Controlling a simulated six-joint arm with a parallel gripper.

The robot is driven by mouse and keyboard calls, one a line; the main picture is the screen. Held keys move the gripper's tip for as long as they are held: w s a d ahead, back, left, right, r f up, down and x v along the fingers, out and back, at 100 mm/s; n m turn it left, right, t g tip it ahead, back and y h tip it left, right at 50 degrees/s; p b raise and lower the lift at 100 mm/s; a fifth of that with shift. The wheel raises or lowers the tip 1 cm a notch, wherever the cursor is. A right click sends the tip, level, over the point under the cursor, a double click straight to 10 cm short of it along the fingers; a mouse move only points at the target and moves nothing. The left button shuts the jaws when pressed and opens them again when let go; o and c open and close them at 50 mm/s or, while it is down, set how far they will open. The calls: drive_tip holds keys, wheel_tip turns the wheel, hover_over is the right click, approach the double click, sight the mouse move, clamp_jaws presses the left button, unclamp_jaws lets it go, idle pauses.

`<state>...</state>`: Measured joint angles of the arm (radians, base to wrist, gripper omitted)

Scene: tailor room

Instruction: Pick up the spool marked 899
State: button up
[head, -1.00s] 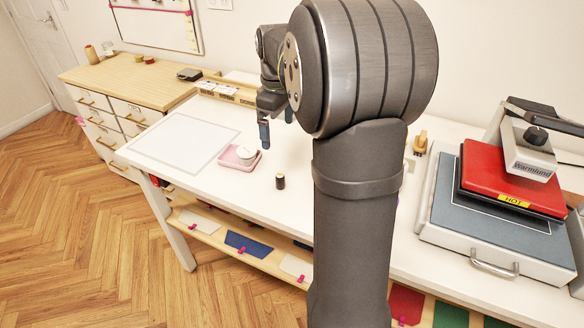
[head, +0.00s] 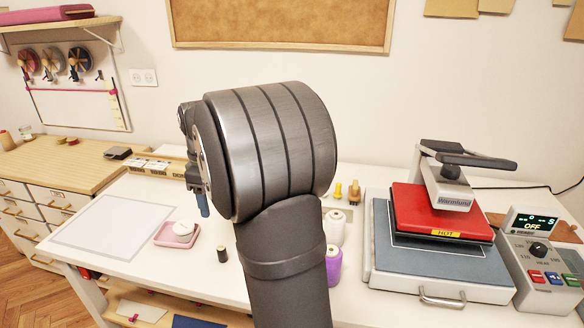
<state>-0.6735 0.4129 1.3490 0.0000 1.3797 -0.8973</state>
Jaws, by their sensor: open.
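A small dark spool (head: 222,253) stands upright on the white table near its front edge, left of my arm. A white cone spool (head: 334,228) and a purple cone spool (head: 333,265) stand just right of my arm, which partly hides them. No number can be read on any of them, so I cannot tell which is marked 899. My gripper (head: 203,204) is open, above the table behind the dark spool and near the pink tray. Only one blue-tipped finger shows clearly; my arm hides much of the gripper. I see nothing held.
A pink tray (head: 160,238) holding a round white thing is left of the dark spool. A pale mat (head: 105,225) lies further left. A red heat press (head: 430,212) and its control box (head: 547,262), reading OFF, stand at the right.

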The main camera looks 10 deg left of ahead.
sight(219, 247)
drive_tip(key=shift+c, duration=0.7)
drive_tip(key=shift+a, duration=0.1)
drive_tip(key=shift+m, duration=0.4)
drive_tip(key=f, duration=1.2)
drive_tip(key=shift+w+a+f, duration=0.1)
drive_tip(key=shift+a+f, duration=0.15)
drive_tip(key=shift+f, duration=0.15)
drive_tip(key=shift+d+f, duration=0.2)
drive_tip(key=shift+f, duration=1.1)
drive_tip(key=shift+d+f, duration=0.15)
drive_tip(key=shift+f, duration=1.15)
clamp_jaws()
drive_tip(key=shift+r, duration=0.1)
